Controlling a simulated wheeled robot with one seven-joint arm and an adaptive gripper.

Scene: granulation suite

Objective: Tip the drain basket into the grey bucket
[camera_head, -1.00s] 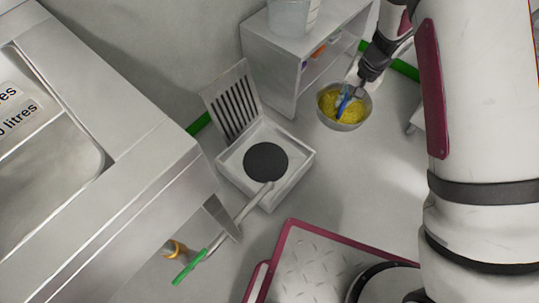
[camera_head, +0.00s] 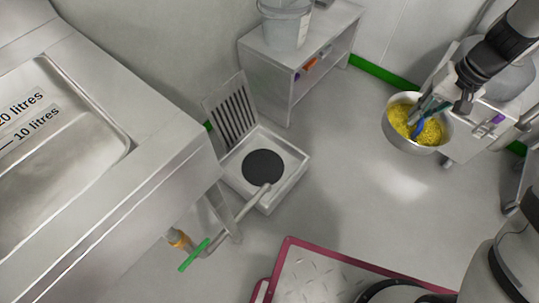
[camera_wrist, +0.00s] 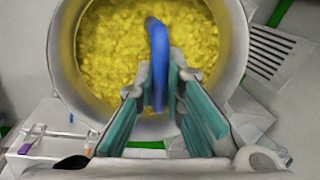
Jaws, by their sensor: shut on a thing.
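The drain basket (camera_head: 414,146) is a round silver bowl holding yellow granular material, with a blue handle (camera_wrist: 157,45). It hangs upright in the air at the right of the head view. My gripper (camera_head: 424,114) is shut on the blue handle, and its teal fingers (camera_wrist: 160,82) sit on either side of it in the wrist view. A pale grey bucket (camera_head: 284,28) with a label stands on the low cabinet at top centre. A larger grey rounded vessel (camera_head: 513,80) shows partly behind my arm; I cannot tell what it is.
The open floor drain (camera_head: 295,178) has its slotted grate (camera_head: 231,112) raised behind it. The cabinet (camera_head: 263,75) stands against the wall. A steel sink unit (camera_head: 165,140) fills the left. A pipe (camera_head: 240,215) reaches the drain. Floor is clear between drain and basket.

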